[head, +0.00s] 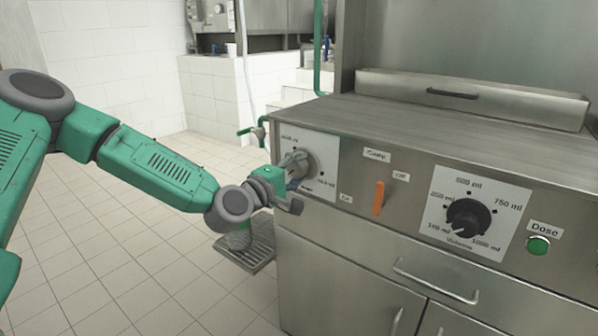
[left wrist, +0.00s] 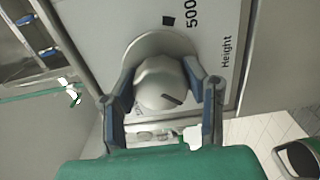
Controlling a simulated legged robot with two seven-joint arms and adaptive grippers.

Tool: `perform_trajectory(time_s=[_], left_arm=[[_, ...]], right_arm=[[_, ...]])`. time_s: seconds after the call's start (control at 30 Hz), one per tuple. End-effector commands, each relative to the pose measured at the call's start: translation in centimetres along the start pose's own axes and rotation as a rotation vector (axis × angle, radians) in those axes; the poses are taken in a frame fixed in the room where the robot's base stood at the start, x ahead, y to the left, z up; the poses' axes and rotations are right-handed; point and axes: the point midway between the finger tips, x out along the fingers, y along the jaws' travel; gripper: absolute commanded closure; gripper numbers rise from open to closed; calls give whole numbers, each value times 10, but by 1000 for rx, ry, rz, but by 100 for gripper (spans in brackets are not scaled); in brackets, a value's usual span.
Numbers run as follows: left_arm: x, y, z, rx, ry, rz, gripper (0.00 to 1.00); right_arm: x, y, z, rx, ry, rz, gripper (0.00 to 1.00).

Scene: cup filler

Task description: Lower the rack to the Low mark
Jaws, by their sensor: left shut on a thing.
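A round grey Height knob (head: 297,164) sits on a white dial plate (head: 318,150) at the left end of the steel machine front. My left gripper (head: 281,186) is shut on it. In the left wrist view the knob (left wrist: 160,84) lies between my two fingers (left wrist: 162,68), with a dark pointer line toward its lower right. A "500" mark and the word "Height" show on the plate there; a Low mark cannot be made out. The slatted rack (head: 250,252) is low beside the machine's left side, partly behind my arm. My right gripper is out of view.
To the right are an orange lever (head: 379,197), a black volume knob (head: 467,214) on its white plate and a green Dose button (head: 538,244). Handles (head: 436,282) stick out below. The tiled floor (head: 130,270) at left is clear.

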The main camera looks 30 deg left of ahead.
Motion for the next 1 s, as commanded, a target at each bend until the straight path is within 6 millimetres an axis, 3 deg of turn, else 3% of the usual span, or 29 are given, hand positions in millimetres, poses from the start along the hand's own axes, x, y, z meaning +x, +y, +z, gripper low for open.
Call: perform_trajectory(time_s=[0.43,0.47,0.5,0.53,0.87,1.0], left_arm=[[-2,-7,-2,-15,3,-15,89],[-2,-7,-2,-15,3,-15,57],[-2,-7,-2,-15,3,-15,43],[-2,-6,-2,-15,3,-14,39],[-3,-2,0,-12,1,-5,39],[-17,-1,0,-14,1,-5,39]], right_arm=[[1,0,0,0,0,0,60],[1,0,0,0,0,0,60],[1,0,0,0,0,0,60],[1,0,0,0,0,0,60],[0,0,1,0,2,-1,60],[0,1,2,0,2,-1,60]])
